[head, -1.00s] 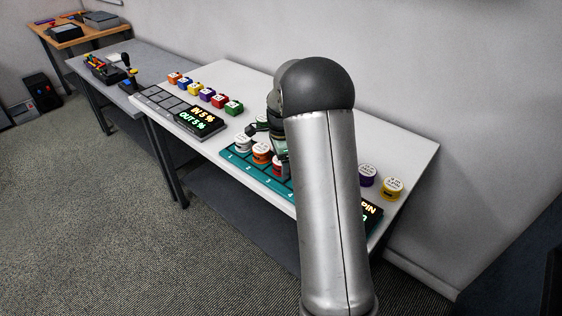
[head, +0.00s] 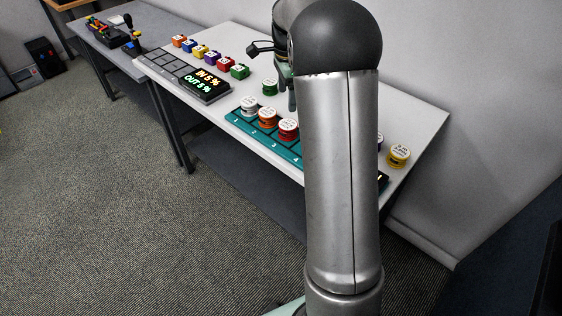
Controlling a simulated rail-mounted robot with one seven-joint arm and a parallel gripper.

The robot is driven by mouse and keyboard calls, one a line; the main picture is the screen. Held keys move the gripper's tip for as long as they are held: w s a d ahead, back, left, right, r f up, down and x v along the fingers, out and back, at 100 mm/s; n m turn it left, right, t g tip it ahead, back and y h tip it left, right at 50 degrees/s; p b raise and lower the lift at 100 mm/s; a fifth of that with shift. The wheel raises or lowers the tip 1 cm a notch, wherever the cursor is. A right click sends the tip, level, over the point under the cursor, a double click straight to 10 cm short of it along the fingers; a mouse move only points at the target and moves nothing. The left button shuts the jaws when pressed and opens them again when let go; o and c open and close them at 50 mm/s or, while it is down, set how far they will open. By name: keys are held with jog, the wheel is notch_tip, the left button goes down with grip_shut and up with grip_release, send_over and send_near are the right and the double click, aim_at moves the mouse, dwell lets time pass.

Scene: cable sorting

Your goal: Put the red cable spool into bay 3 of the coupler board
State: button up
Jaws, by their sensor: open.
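The red cable spool (head: 288,130), with a white top, stands upright in bay 3 of the teal coupler board (head: 243,125). A white spool (head: 249,106) stands in bay 1 and an orange spool (head: 268,118) in bay 2. My gripper (head: 289,92) is open, above and behind the red spool and apart from it. It is partly hidden behind my arm. My arm also covers the right part of the board.
A green spool (head: 269,87) stands behind the board, left of my gripper. A yellow spool (head: 398,156) stands at the table's right end. A grey tray with a display (head: 203,84) and several coloured blocks (head: 212,57) lie to the left.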

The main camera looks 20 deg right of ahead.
jog(key=s+a+r+n, duration=0.1)
jog(key=s+a+n, duration=1.05)
jog(key=s, duration=0.45)
jog(key=s+a+f+n, duration=0.2)
jog(key=s+n, duration=0.2)
jog(key=s, duration=0.3)
jog(key=s+a+f+n, duration=0.3)
jog(key=s+n, duration=0.1)
jog(key=s, duration=0.4)
jog(key=shift+a+f+n, duration=0.15)
jog(key=shift+a+n, duration=0.1)
jog(key=shift+n, duration=0.1)
jog(key=shift+d, duration=0.1)
